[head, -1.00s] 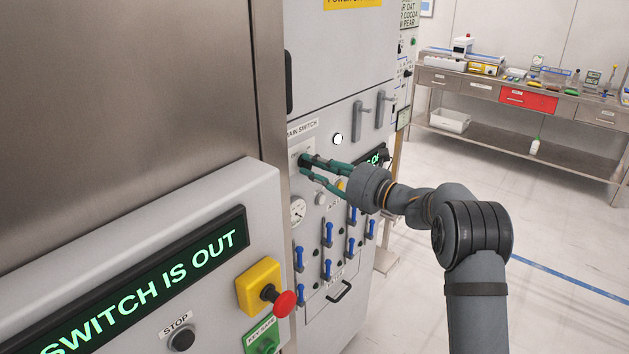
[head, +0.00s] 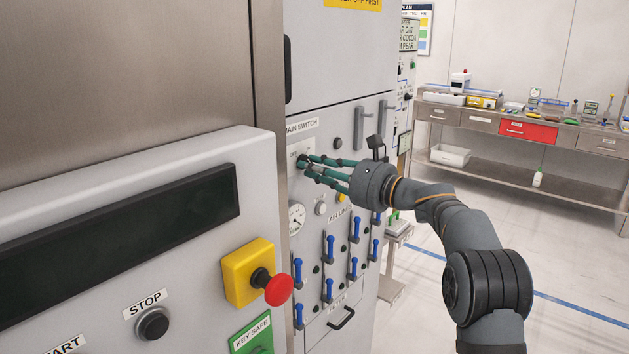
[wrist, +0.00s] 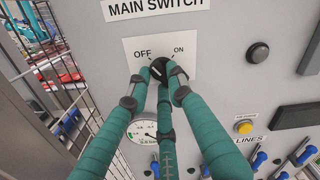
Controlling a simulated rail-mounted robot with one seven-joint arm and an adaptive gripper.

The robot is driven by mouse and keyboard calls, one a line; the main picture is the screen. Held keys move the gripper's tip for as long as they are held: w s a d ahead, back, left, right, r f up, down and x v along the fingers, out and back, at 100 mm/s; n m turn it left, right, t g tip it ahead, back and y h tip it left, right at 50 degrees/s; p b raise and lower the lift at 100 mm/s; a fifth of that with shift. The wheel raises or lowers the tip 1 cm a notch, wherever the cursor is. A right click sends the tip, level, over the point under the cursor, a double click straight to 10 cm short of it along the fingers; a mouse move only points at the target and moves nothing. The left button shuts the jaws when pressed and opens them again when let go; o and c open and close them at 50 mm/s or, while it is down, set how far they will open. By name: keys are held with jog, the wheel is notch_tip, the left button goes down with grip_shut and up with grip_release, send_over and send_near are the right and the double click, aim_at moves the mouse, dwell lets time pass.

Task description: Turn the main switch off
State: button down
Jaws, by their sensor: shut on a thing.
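The main switch is a black rotary knob (wrist: 161,74) on a white plate (wrist: 186,68) marked OFF at the left and ON at the right, under a MAIN SWITCH label. In the wrist view, my gripper (wrist: 163,71) has its green fingers closed around the knob, with a third finger from below. The fingertips cover much of the knob, so I cannot tell exactly where it points. In the head view, my gripper (head: 307,165) reaches the plate on the grey cabinet from the right.
Below the switch are a round gauge (head: 296,218) and several blue-handled valves (head: 328,249). A dark round lamp (head: 338,143) sits to the right. In front at left, a console has a dark display (head: 120,215) and a red button (head: 278,290). The floor at right is open.

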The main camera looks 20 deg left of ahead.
jog(key=shift+f+n+b, duration=0.15)
jog(key=shift+n+b, duration=0.45)
jog(key=shift+n, duration=0.2)
jog(key=c, duration=1.7)
grip_release()
jog(key=shift+o, duration=0.8)
jog(key=v, duration=1.2)
jog(key=shift+w, duration=0.1)
